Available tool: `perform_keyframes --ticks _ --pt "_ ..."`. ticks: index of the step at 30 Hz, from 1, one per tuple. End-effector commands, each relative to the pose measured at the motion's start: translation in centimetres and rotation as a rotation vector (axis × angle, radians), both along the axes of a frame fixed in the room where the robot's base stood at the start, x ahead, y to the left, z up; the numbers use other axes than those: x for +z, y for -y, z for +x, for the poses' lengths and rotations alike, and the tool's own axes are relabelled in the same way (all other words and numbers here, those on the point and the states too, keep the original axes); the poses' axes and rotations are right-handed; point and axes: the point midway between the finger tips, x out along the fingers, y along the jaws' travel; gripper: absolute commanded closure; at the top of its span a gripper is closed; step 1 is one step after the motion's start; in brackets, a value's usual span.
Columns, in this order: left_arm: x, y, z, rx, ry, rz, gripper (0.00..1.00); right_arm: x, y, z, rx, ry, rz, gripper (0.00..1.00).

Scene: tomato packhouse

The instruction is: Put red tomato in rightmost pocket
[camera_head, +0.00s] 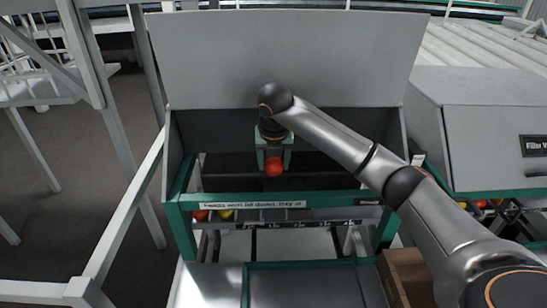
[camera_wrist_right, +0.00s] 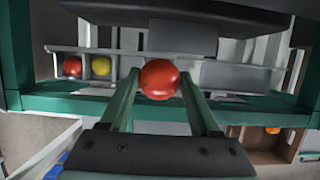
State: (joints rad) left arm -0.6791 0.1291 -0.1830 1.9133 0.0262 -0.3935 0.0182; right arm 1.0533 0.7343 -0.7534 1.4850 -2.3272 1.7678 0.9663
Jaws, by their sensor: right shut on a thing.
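My right gripper (camera_head: 273,163) is shut on a red tomato (camera_head: 273,169), held in front of the dark opening under the grey hood and above the green front rail. In the right wrist view the tomato (camera_wrist_right: 160,79) sits between the two green fingers (camera_wrist_right: 160,90). The row of pockets (camera_wrist_right: 235,77) lies behind it in that view. A red tomato (camera_wrist_right: 72,66) is in the leftmost pocket and a yellow one (camera_wrist_right: 101,66) in the pocket beside it. The pockets seen to the right of the held tomato look empty. My left gripper is not in view.
The green rail (camera_head: 330,198) with a printed label (camera_head: 255,205) crosses in front of the pockets. The grey hood (camera_head: 285,60) stands behind. A brown box (camera_head: 407,278) is at the lower right. A second grey machine (camera_head: 490,130) stands at the right.

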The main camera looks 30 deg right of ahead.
Motion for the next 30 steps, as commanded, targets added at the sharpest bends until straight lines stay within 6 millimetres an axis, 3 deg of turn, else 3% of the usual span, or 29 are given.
perform_keyframes --ticks 1,21,30 --pt "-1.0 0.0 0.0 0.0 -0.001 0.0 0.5 -1.1 0.0 0.0 0.001 0.0 0.001 0.64" --pt "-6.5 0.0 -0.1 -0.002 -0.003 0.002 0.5 -9.0 0.0 0.0 0.0 0.0 0.0 0.64" --pt "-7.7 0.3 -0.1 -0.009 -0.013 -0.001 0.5 -11.0 0.0 0.0 0.0 0.001 0.0 0.64"
